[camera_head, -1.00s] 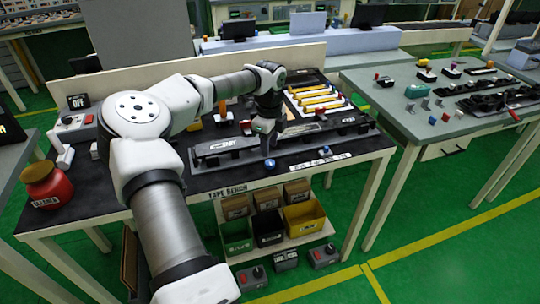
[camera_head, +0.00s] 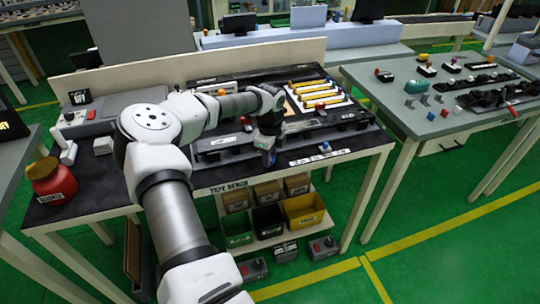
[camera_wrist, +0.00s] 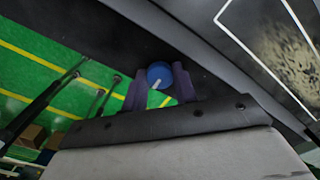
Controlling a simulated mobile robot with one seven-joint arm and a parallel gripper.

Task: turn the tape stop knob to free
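The blue round tape stop knob (camera_wrist: 158,74) with a white pointer mark shows in the wrist view. Its pointer slants to the lower left. The two dark fingers of my gripper (camera_wrist: 160,90) stand on either side of it, very close to its sides. I cannot tell whether they press on it. In the head view my gripper (camera_head: 268,158) points down at the front edge of the black tape bench (camera_head: 120,199), over the knob's place. The gripper mostly hides the knob there.
A long dark fixture (camera_head: 220,143) lies just behind my gripper. Another blue knob (camera_head: 325,146) is to the right, by a white label strip (camera_head: 319,158). Yellow bars (camera_head: 318,95) lie at the back. A red jar (camera_head: 52,182) stands at the left front.

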